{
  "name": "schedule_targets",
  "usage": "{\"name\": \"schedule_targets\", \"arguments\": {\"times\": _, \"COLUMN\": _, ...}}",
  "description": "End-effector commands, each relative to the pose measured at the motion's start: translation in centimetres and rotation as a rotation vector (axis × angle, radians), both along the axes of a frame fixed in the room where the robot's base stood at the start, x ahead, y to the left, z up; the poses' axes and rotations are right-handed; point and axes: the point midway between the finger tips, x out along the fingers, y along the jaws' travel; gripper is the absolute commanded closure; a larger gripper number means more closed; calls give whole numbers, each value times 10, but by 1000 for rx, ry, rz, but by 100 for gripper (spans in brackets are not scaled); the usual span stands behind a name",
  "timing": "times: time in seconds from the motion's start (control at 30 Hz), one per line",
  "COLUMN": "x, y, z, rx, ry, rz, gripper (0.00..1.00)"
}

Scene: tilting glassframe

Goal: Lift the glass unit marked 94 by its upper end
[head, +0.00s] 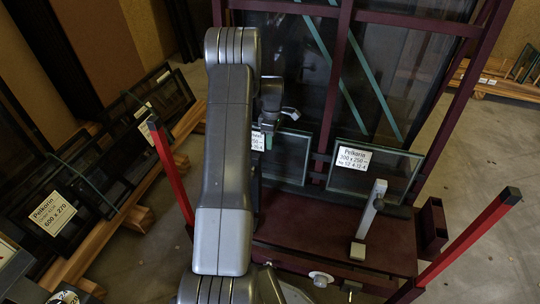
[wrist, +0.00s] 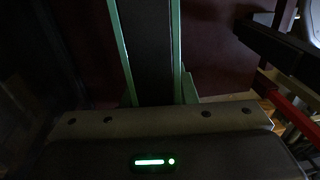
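A small glass unit (head: 290,158) leans on the frame just right of my arm. Its white label is partly covered by my gripper and arm. Another small glass unit (head: 372,182) with a white label leans to its right. I cannot read a 94 on either. My gripper (head: 268,138) is at the left unit's upper left part; its fingertips are hard to make out. In the wrist view, two green glass edges (wrist: 176,60) with a dark band between them run up from the gripper's grey body. I cannot tell whether the fingers touch the glass.
A dark red frame (head: 335,85) with diagonal green strips stands behind the units. Its ledge (head: 310,228) carries a grey clamp post (head: 370,212). Red posts (head: 172,175) stand at both sides. Larger labelled panes (head: 75,205) lean on wooden rails at left.

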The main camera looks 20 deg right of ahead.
Motion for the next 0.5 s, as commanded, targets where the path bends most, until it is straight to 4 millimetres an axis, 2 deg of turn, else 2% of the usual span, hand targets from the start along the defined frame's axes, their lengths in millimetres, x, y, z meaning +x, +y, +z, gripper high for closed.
{"name": "schedule_targets", "arguments": {"times": 0.03, "x": 0, "y": 0, "z": 0, "rx": 0, "ry": 0, "rz": 0, "gripper": 86}}
{"name": "schedule_targets", "arguments": {"times": 0.1, "x": 0, "y": 0, "z": 0, "rx": 0, "ry": 0, "rz": 0, "gripper": 100}}
{"name": "schedule_targets", "arguments": {"times": 0.5, "x": 0, "y": 0, "z": 0, "rx": 0, "ry": 0, "rz": 0, "gripper": 100}}
